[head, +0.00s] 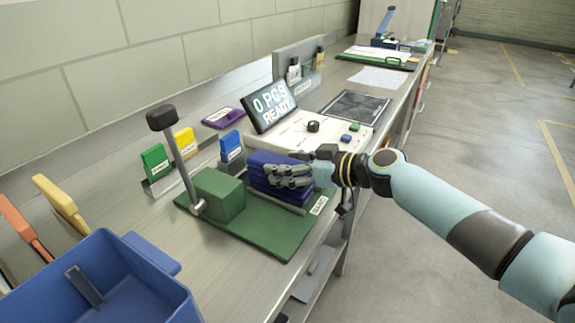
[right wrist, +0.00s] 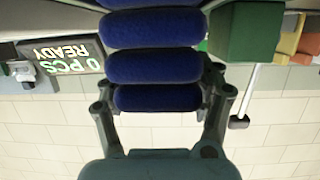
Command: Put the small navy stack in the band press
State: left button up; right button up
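The navy stack (head: 273,172) of several folded navy pieces is on the green band press (head: 275,239), beside its green block (head: 218,195). I cannot tell whether it touches the bed. My right gripper (head: 288,177) reaches in from the right with its fingers around the stack. In the right wrist view the navy stack (right wrist: 153,65) fills the space between the fingers of the right gripper (right wrist: 157,92), which appear to touch both sides. The press lever (head: 178,158) stands raised, with a black knob. My left gripper is not in view.
A display (head: 271,106) reading "0 PCS READY" stands behind the white scale-like unit (head: 322,135). Green, yellow and blue cards (head: 231,147) stand behind the press. A blue bin (head: 150,290) is at the front left. A dark mat (head: 356,106) lies farther along the bench.

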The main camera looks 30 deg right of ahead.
jog(key=o, duration=0.4)
jog(key=shift+o, duration=0.2)
jog(key=shift+r, duration=0.15)
jog(key=b+v, duration=0.2)
jog(key=v, duration=1)
